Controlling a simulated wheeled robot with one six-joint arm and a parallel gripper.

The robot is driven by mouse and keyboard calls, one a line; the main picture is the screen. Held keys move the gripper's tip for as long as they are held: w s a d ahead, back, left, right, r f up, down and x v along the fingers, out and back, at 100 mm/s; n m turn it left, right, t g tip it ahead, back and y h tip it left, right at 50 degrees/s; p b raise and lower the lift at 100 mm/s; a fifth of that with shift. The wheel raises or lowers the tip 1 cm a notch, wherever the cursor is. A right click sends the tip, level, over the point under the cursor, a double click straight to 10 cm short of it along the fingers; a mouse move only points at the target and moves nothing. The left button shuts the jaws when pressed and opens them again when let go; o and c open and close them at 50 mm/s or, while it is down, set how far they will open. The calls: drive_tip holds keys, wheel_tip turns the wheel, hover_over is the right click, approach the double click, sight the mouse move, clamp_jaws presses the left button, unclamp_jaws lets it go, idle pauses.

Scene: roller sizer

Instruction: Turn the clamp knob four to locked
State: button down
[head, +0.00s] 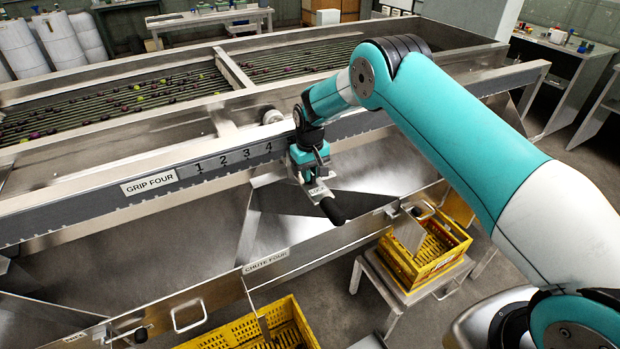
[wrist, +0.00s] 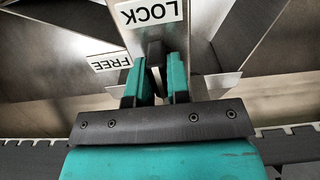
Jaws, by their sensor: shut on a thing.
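My gripper (head: 311,160) is at the scale rail, just right of the printed number 4. In the wrist view its two teal fingers (wrist: 156,72) are closed on a narrow dark grey piece, which I take for clamp knob four (wrist: 155,52). The fingers hide much of it. A LOCK label (wrist: 149,12) lies straight beyond the fingertips, and a FREE label (wrist: 110,62) lies to their left. In the head view the LOCK label (head: 318,192) shows below the gripper, beside a black handle (head: 333,211). The knob's exact angle is hard to tell.
The rail carries a GRIP FOUR label (head: 149,184). A CHUTE FOUR label (head: 266,261) marks the chute below. Yellow crates (head: 428,262) stand under the chutes. Roller beds (head: 120,98) with small fruit lie behind the rail. Sloped metal plates surround the clamp.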

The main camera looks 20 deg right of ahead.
drive_tip(key=c, duration=1.1)
unclamp_jaws()
drive_tip(key=shift+r, duration=0.15)
wheel_tip(320, 180, up, 17)
drive_tip(key=b, duration=0.3)
drive_tip(key=shift+r, duration=0.1)
drive_tip(key=shift+r, duration=0.1)
